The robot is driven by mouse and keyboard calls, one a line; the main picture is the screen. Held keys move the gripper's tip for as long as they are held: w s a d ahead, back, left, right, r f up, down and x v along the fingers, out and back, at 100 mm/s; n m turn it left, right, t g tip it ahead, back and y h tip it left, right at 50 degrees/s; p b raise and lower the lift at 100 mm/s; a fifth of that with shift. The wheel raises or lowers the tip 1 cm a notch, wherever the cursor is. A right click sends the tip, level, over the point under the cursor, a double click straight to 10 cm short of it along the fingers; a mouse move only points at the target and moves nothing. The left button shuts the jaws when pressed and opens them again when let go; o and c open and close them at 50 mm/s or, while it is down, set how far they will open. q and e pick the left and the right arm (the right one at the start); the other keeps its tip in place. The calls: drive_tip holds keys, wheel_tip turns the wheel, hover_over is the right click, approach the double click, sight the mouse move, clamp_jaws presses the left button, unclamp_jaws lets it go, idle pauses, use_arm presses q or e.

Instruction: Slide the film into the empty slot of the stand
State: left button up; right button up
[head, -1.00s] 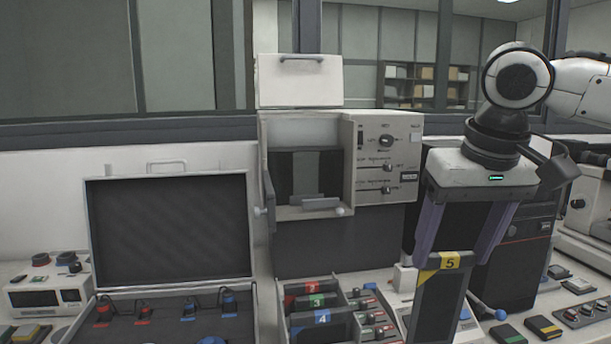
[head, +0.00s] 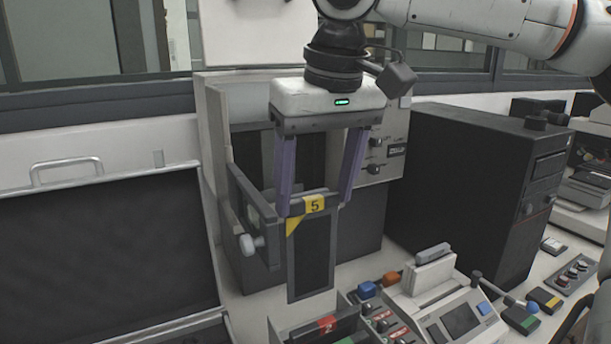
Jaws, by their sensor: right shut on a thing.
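The film (head: 311,262) is a dark upright plate with a yellow label marked 5 at its top. My right gripper (head: 315,204) is shut on its top edge, with one purple finger at each side. The film hangs in front of the press opening, behind and above the stand. The stand (head: 283,333) is cut off by the bottom edge; a red-labelled film (head: 325,326) and part of a green label show in it. Its empty slot cannot be made out. My left gripper is not in view.
The press (head: 212,130) stands behind the film, with a white knob (head: 248,244) on its left side. A black cabinet (head: 450,190) stands to the right. A small console (head: 455,318) with buttons is at front right. An open case lid (head: 100,255) fills the left.

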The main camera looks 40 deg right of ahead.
sight(312, 263)
drive_tip(key=shift+s+x, duration=0.2)
drive_tip(key=shift+x, duration=0.7)
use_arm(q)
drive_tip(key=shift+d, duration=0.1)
use_arm(e)
drive_tip(key=shift+f, duration=0.1)
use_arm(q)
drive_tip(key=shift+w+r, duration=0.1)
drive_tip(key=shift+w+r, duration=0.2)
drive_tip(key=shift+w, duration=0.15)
use_arm(e)
drive_tip(key=shift+s+a, duration=0.1)
drive_tip(key=shift+a, duration=0.05)
